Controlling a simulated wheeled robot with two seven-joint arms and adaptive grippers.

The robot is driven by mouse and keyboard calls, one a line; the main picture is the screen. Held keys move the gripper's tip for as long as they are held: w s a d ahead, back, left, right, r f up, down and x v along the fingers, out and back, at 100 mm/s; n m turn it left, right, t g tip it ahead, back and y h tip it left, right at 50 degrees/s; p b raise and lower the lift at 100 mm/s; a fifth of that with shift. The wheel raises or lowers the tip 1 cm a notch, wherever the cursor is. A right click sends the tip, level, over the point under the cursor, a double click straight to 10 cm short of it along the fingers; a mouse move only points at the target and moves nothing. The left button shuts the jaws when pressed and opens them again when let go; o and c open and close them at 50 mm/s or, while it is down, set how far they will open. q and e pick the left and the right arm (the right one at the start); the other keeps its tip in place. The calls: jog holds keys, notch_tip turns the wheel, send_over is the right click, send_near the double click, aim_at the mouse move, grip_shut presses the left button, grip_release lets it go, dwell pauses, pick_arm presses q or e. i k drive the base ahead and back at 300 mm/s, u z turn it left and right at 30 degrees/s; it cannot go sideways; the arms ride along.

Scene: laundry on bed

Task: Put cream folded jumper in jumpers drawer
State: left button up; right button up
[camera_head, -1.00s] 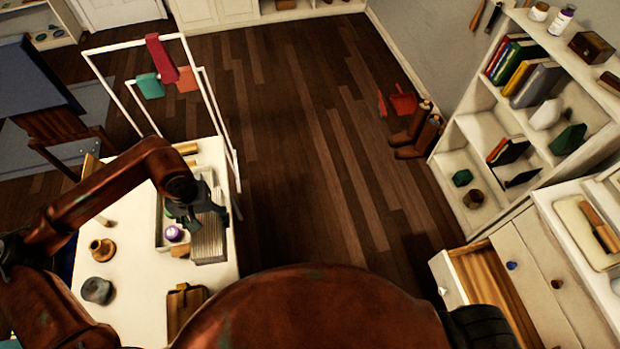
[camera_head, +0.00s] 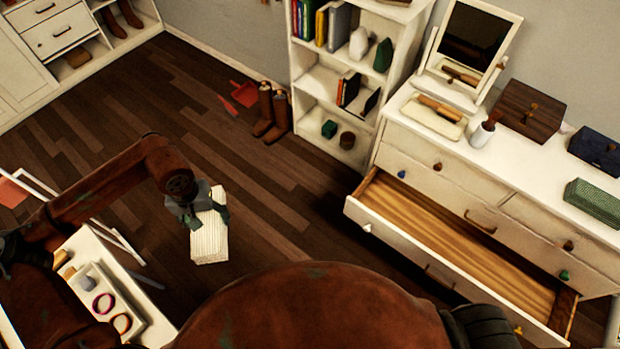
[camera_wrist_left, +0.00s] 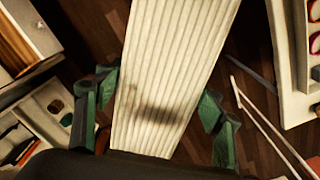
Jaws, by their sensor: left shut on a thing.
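The cream folded jumper (camera_head: 209,240) is ribbed and hangs from my left gripper (camera_head: 205,212), above the dark wood floor. My left gripper is shut on it. In the left wrist view the jumper (camera_wrist_left: 175,70) fills the middle, between the green fingers of the gripper (camera_wrist_left: 155,115). An open drawer (camera_head: 450,245) with a bare wooden inside stands out from the white dresser (camera_head: 415,150) on the right. It is empty where I can see it. The jumper is left of the drawer and apart from it. I cannot read any label on the drawer. My right gripper is not in view.
On the dresser top are a mirror (camera_head: 470,45), a tray with a brush, and boxes. A white shelf unit (camera_head: 325,95) stands left of the dresser, with brown boots (camera_head: 270,112) beside it. A white table (camera_head: 90,250) is at lower left. Open floor lies between.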

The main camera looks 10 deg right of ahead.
aim_at(448, 254)
jog(key=z, duration=2.1)
jog(key=i, duration=0.75)
jog(key=z, duration=1.15)
